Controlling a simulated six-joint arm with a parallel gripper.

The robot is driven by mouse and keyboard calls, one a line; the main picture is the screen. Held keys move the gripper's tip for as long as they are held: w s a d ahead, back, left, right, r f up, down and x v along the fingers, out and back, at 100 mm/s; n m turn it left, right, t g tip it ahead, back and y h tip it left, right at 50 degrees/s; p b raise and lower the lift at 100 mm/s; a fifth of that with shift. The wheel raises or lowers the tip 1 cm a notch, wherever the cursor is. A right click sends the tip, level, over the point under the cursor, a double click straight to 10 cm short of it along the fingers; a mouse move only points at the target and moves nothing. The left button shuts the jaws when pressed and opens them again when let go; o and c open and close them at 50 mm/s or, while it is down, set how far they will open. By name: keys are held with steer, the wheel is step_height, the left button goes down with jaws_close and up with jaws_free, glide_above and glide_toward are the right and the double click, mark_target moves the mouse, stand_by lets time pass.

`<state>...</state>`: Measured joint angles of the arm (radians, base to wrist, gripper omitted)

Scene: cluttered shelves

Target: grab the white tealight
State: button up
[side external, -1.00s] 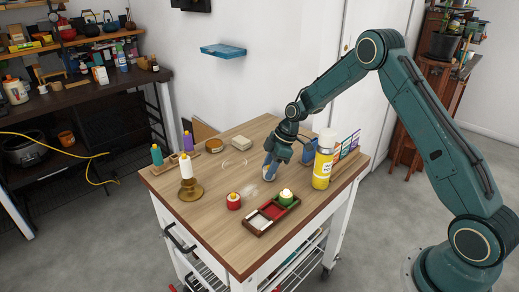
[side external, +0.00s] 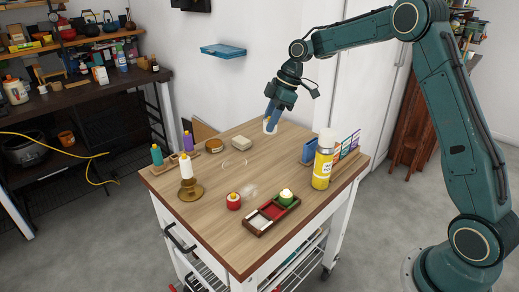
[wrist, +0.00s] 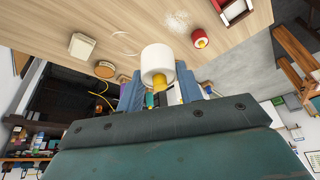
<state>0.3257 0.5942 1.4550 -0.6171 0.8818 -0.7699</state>
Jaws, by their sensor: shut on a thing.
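The white tealight (wrist: 157,62) is between the fingertips of my gripper (wrist: 158,88) in the wrist view, with its round white side showing. In the side view my gripper (side external: 271,118) points down above the back of the wooden table, shut on the white tealight (side external: 269,127). The tealight is small there and partly covered by the fingers. It appears raised clear of the tabletop.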

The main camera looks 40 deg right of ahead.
steer(key=shift+r, duration=1.2)
